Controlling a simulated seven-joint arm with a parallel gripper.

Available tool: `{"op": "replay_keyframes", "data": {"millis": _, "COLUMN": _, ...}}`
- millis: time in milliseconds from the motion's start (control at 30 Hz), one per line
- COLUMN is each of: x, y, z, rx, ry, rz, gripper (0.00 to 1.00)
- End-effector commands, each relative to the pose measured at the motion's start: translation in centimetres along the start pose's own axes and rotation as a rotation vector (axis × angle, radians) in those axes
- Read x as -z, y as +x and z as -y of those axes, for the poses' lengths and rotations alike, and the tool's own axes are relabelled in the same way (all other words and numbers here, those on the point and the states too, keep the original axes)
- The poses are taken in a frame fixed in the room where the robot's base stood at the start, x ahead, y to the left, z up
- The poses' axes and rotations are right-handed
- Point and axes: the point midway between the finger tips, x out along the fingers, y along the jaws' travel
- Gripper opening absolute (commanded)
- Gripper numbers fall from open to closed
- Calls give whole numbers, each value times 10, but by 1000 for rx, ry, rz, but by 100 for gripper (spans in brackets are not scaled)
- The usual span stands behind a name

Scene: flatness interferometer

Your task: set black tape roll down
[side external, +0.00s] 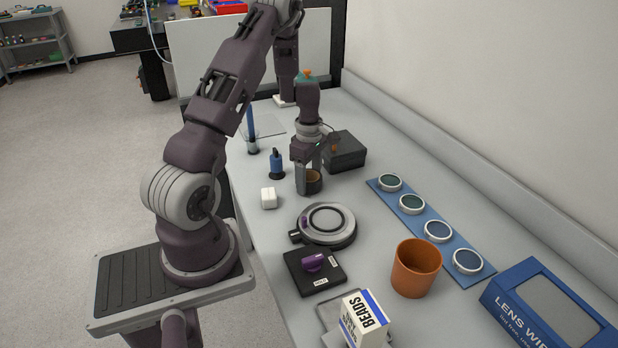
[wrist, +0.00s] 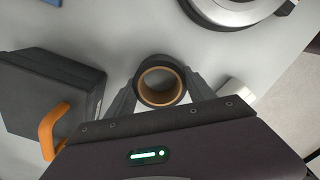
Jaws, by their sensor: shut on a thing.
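The black tape roll (wrist: 160,62) has a tan inner core and sits between the two fingers of my gripper (wrist: 160,88) in the wrist view. In the side view the roll (side external: 314,186) shows low between the fingertips of my gripper (side external: 308,180), at or just above the grey bench (side external: 345,113). I cannot tell whether it touches the bench. The gripper is shut on the roll, which looks upright with its hole facing up. Part of its outer wall is hidden by the fingers.
A black box (side external: 345,152) with an orange handle (wrist: 50,130) stands close behind the roll. A round metal-topped device (side external: 327,224), a white cube (side external: 268,198) and a blue bottle (side external: 277,163) are nearby. A blue strip (side external: 455,240) holds several round lenses at right.

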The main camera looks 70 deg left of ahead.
Motion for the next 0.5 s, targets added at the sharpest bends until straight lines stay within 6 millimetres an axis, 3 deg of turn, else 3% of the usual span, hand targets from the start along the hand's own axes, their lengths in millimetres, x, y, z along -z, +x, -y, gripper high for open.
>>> {"op": "replay_keyframes", "data": {"millis": 100, "x": 0, "y": 3, "z": 0, "rx": 0, "ry": 0, "rz": 0, "gripper": 22}}
{"op": "replay_keyframes", "data": {"millis": 133, "x": 0, "y": 3, "z": 0, "rx": 0, "ry": 0, "rz": 0, "gripper": 64}}
{"op": "replay_keyframes", "data": {"millis": 233, "x": 0, "y": 3, "z": 0, "rx": 0, "ry": 0, "rz": 0, "gripper": 84}}
{"op": "replay_keyframes", "data": {"millis": 500, "x": 0, "y": 2, "z": 0, "rx": 0, "ry": 0, "rz": 0, "gripper": 84}}
